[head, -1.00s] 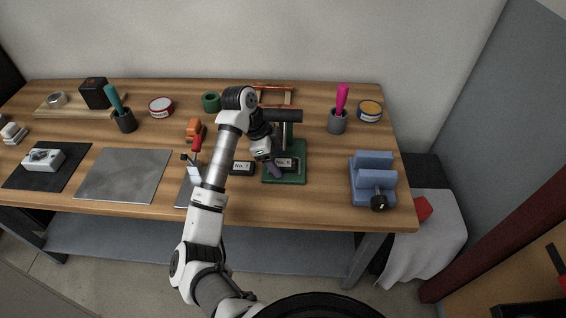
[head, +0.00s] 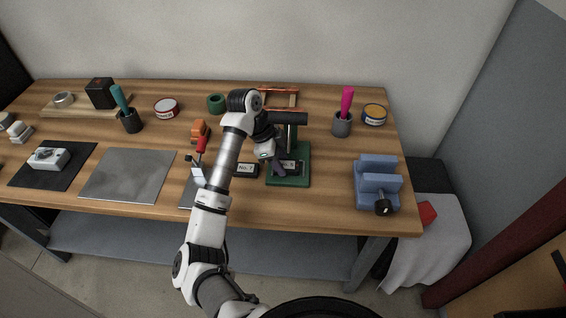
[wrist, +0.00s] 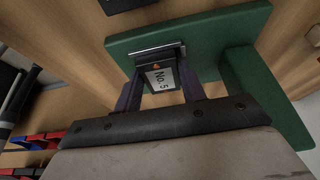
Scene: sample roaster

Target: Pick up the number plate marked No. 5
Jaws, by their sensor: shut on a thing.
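The number plate No. 5 (wrist: 160,78) is a small dark block with a white label. In the wrist view it sits between the two purple-grey fingers of my gripper (wrist: 161,91), which is shut on it. In the head view the plate (head: 290,166) shows beside my gripper (head: 279,164), over the base of a green press stand (head: 290,181). A light metal strip (wrist: 157,50) lies by its far edge. I cannot tell whether the plate touches the base.
The No. 7 plate (head: 246,170) lies just left of the green stand. The stand's upright and dark top bar (head: 290,117) rise close behind my gripper. A blue vise-like block (head: 377,182) stands to the right. Table between stand and block is clear.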

